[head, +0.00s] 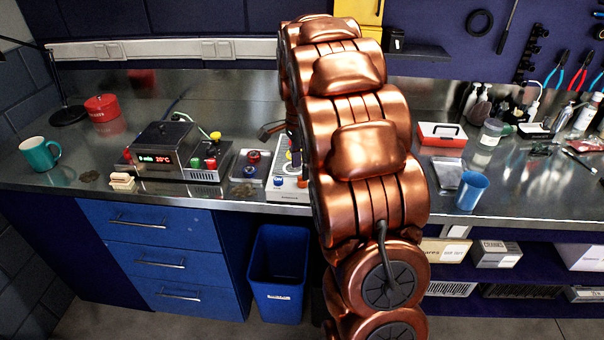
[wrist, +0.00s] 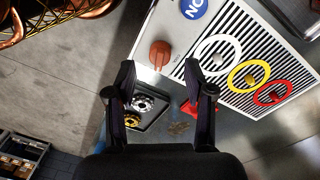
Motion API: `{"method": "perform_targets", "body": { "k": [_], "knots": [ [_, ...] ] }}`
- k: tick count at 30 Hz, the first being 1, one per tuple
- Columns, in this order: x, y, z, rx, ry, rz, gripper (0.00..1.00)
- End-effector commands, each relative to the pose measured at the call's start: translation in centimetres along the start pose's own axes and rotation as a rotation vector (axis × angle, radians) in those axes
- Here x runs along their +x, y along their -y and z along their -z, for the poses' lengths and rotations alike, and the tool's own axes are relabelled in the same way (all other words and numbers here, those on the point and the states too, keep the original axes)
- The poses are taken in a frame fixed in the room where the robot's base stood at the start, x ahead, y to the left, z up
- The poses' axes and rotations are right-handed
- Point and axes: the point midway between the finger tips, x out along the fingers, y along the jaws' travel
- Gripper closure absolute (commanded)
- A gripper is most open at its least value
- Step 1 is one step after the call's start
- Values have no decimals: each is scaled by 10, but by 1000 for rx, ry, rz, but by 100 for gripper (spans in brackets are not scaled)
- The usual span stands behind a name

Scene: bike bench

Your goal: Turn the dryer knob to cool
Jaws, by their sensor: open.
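In the wrist view an orange-red knob (wrist: 160,54) sits on a pale panel (wrist: 180,25) beside a slatted grille. White, yellow and red rings mark the grille, and a blue round label is near the top. My gripper (wrist: 158,72) is open and empty, with one finger to each side of the knob in the picture; I see no contact. In the head view the pale panel (head: 290,195) is partly hidden behind my arm, and the knob and fingertips cannot be made out there. I cannot read a cool marking.
Left of the pale panel are a small tray (head: 246,166) and a box with a red display (head: 160,140). A teal mug (head: 40,153) stands far left. A blue cup (head: 471,190) is right of my arm. A blue bin (head: 279,275) is below.

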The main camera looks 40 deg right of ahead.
Motion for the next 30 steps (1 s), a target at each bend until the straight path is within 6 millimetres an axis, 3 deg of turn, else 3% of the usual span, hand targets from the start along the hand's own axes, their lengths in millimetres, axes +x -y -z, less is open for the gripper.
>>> {"method": "perform_targets", "body": {
  "k": [9, 21, 30],
  "knots": [
    [31, 0, 0, -1, 0, -1, 47],
    [36, 0, 0, -1, 0, 1, 47],
    [36, 0, 0, -1, -1, 2, 78]
  ]
}}
